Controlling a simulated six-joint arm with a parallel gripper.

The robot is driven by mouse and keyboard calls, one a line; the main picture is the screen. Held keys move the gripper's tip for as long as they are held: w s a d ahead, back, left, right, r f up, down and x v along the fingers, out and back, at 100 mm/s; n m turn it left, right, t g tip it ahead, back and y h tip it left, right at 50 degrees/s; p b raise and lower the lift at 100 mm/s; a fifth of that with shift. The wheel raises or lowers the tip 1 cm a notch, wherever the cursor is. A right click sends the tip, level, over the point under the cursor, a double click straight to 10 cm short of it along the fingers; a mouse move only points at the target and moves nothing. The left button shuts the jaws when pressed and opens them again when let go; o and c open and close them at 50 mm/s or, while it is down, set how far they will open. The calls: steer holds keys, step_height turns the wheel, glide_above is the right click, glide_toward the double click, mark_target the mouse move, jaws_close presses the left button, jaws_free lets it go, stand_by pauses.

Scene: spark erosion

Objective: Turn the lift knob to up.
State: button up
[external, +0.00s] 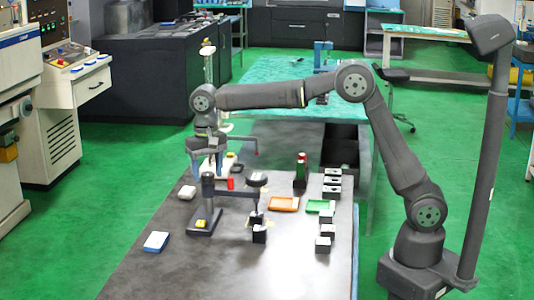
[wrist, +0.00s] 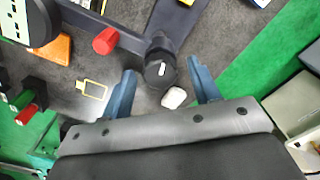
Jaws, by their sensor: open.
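The mark runs nearly up and down in that picture. My gripper (wrist: 161,66) is open, its two blue-grey fingers on either side of the knob with gaps. In the external view my gripper (external: 209,156) is above the post. Contact cannot be told.
The red part (wrist: 106,41) and disc (wrist: 30,18) lie left of the knob in the wrist view. A white block (external: 187,192), an orange tray (external: 284,204), a green tray (external: 320,206) and several dark blocks are on the bench. The front bench area is mostly clear.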

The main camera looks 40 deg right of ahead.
steer(key=shift+c, duration=0.3)
steer(key=c, duration=0.9)
steer(key=shift+c, duration=0.2)
steer(key=shift+n, duration=0.3)
steer(key=n, duration=0.6)
steer(key=shift+r, duration=0.1)
steer(key=n, duration=0.6)
steer(key=shift+n, duration=0.3)
steer(key=o, duration=1)
